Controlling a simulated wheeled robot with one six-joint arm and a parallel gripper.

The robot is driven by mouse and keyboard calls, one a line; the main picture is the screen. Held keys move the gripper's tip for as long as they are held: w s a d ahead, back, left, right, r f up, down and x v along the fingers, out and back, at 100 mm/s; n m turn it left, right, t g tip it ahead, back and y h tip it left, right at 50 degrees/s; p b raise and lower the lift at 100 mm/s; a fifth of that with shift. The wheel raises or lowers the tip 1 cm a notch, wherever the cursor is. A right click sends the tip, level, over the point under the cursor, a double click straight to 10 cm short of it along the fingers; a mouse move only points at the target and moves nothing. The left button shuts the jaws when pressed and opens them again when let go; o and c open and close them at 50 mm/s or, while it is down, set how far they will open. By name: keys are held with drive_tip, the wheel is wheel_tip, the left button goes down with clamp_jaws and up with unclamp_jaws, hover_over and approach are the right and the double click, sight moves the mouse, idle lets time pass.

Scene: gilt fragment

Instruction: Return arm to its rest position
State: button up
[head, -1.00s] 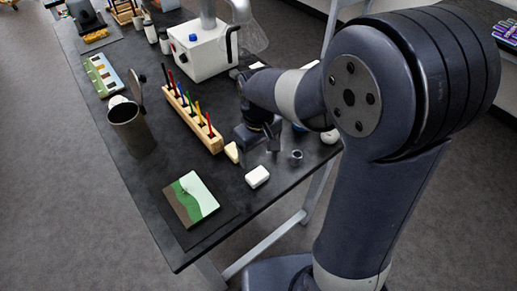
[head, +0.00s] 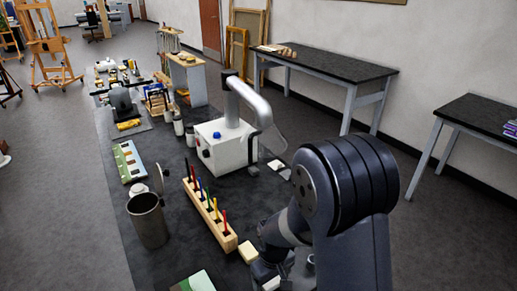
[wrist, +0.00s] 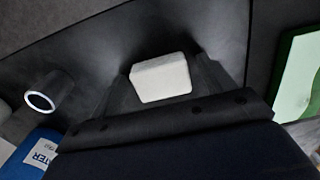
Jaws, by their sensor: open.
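My gripper (head: 268,270) is at the bottom of the head view, beside the near end of the wooden rack, partly cut off by the frame edge. In the wrist view my gripper (wrist: 163,68) has its two dark fingers apart. A white block (wrist: 160,78) shows between them in that view; it appears to lie on the dark table beyond the fingers, though the exact gap is unclear. My arm stays bent over the table's right side in the head view.
A wooden rack (head: 212,218) with coloured sticks stands left of my arm. A grey canister (head: 148,220) and a white machine (head: 226,150) stand on the table. A green-and-white panel (wrist: 297,78) and a dark cylinder with a pale ring (wrist: 42,98) flank the gripper.

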drive_tip(key=shift+r, duration=0.7)
drive_tip(key=shift+f, duration=0.1)
